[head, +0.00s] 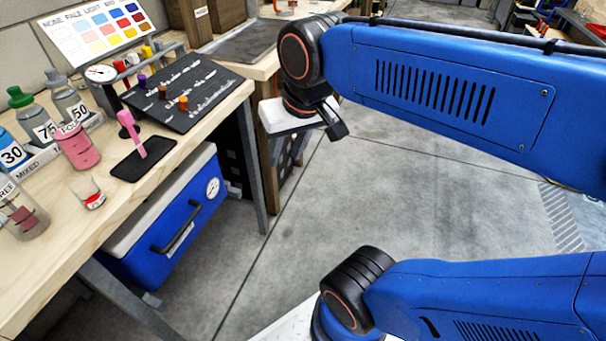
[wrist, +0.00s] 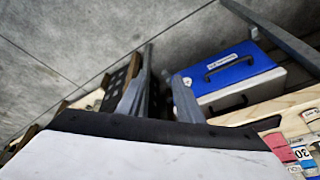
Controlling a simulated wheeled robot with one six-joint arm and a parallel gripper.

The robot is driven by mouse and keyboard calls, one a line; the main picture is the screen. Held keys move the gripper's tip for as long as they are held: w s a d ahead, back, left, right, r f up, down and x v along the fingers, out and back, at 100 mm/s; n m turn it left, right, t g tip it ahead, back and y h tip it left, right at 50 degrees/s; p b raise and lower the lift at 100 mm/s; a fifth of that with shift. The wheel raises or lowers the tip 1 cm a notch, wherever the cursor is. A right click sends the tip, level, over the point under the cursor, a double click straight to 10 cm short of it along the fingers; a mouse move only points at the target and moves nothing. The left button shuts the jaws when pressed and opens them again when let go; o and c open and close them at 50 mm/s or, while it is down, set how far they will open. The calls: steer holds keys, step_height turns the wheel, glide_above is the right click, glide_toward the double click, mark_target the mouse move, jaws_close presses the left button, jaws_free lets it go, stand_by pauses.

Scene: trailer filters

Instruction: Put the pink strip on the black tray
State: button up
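The pink strip (head: 131,133) is a slim pink piece with a wider top end, on the wooden bench at the left of the head view. It looks tilted, with its lower end over or on the small black tray (head: 128,170); I cannot tell whether it touches. My gripper (head: 336,122) is over the floor, right of the bench and well apart from the strip. Its fingers show only as a small dark shape, so whether it is open or shut is unclear.
A pink bottle (head: 76,147), other bottles and a small red-labelled jar (head: 92,197) stand near the tray. A dark board (head: 182,93) with coloured pegs lies behind it. A blue cooler (head: 160,232) is below the bench; it also shows in the wrist view (wrist: 235,75). Floor is clear.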

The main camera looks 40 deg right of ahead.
steer(key=s+d+f+n, duration=0.1)
steer(key=s+d+f, duration=0.1)
steer(key=f, duration=0.3)
steer(key=shift+s+f+t, duration=0.2)
steer(key=shift+s+t, duration=0.1)
steer(key=shift+s, duration=0.4)
